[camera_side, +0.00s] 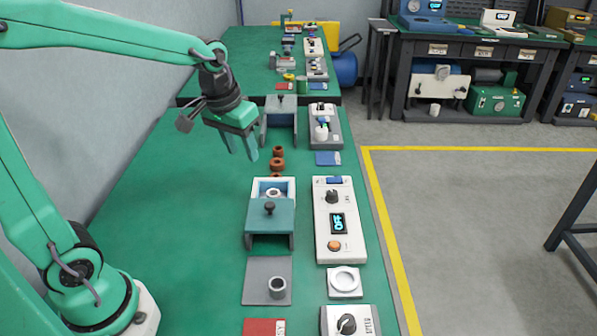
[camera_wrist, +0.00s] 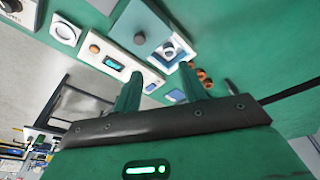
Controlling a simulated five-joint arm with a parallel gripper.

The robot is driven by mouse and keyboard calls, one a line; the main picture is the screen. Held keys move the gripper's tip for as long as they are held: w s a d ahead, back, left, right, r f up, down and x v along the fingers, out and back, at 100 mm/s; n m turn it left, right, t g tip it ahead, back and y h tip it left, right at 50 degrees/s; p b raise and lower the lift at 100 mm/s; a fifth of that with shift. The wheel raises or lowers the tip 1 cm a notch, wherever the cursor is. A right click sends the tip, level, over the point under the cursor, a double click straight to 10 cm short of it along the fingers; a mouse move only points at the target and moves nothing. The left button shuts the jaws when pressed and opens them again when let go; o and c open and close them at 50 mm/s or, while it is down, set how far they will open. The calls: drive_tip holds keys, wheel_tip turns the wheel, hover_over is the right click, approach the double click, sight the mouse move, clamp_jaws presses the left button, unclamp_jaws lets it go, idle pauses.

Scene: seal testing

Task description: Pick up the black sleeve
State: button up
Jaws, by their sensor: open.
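A dark grey hollow sleeve (camera_side: 277,287) stands upright on a grey plate (camera_side: 259,271) near the front of the green bench in the side view. No plainly black sleeve shows, so I cannot be sure this is the one named. Another grey ring (camera_side: 273,193) sits inside a white-walled blue fixture (camera_side: 268,217); it also shows in the wrist view (camera_wrist: 168,50). My gripper (camera_side: 242,155) is open and empty, in the air left of the brown rings and well behind the grey plate. Its two fingers (camera_wrist: 160,90) stand apart in the wrist view.
Several brown rings (camera_side: 277,163) lie behind the fixture. A white control box (camera_side: 338,220) with a display reading OFF stands to its right. A white pad with a ring (camera_side: 345,281) and a red card (camera_side: 263,327) are near the front. The bench's left side is clear.

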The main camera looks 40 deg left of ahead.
sight(273, 191)
drive_tip(key=shift+w+a+f+n+g, duration=0.4)
drive_tip(key=shift+w+f, duration=1.25)
drive_tip(key=shift+f, duration=1.65)
drive_tip(key=shift+w+a+f+n+g, duration=0.45)
drive_tip(key=shift+w+f, duration=1.2)
drive_tip(key=shift+f, duration=1.65)
drive_tip(key=shift+w+a+f+n+g, duration=0.4)
drive_tip(key=shift+w+f, duration=1.25)
drive_tip(key=shift+f, duration=1.65)
drive_tip(key=shift+a, duration=0.1)
drive_tip(key=c, duration=0.8)
drive_tip(key=shift+r, duration=0.15)
